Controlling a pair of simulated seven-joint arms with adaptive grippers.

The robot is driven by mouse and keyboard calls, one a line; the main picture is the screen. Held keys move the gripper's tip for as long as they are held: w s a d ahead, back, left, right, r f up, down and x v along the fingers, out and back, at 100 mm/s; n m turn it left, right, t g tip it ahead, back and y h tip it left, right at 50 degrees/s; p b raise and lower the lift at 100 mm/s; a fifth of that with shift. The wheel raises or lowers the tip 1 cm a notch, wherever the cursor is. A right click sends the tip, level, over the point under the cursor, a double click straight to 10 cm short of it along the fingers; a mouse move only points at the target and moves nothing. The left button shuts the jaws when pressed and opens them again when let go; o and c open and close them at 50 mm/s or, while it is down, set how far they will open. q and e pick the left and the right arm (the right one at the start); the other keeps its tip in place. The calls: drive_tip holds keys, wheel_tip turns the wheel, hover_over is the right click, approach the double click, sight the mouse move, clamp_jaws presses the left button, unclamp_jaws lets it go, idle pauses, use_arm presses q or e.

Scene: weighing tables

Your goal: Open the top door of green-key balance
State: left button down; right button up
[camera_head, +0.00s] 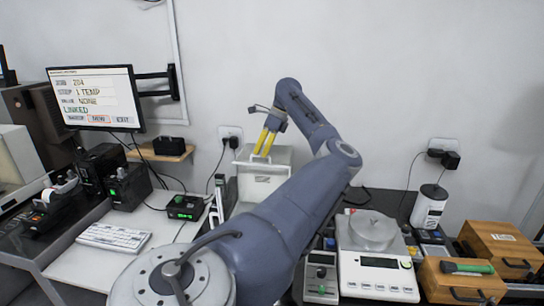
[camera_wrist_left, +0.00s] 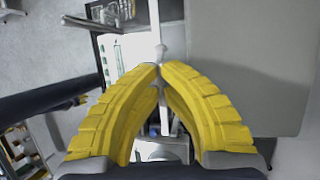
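A white box-shaped balance chamber (camera_head: 262,180) stands against the back wall in the head view. My arm hides its front and base, so I cannot see its key colour. My left gripper (camera_head: 262,153) points down with its yellow fingers at the chamber's top. In the left wrist view, its fingertips (camera_wrist_left: 160,66) are close together beside a thin pale rod with a small knob (camera_wrist_left: 163,50). I cannot tell whether they grip it. A grey panel (camera_wrist_left: 245,70) lies to the right of the rod. My right gripper is not in view.
A second balance (camera_head: 378,275) with a round pan cover stands at the right, next to wooden boxes (camera_head: 462,284). At the left are a monitor (camera_head: 97,98), a keyboard (camera_head: 114,238) and a small black unit with a green display (camera_head: 185,207). Cables hang along the wall.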

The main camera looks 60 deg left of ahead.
use_arm(q)
drive_tip(key=shift+w+a+f, duration=0.15)
drive_tip(key=shift+w+a, duration=0.05)
drive_tip(key=shift+a, duration=0.05)
drive_tip(key=c, duration=1.5)
unclamp_jaws()
drive_tip(key=a+v, duration=0.1)
drive_tip(key=v, duration=1.1)
drive_tip(key=shift+d, duration=0.4)
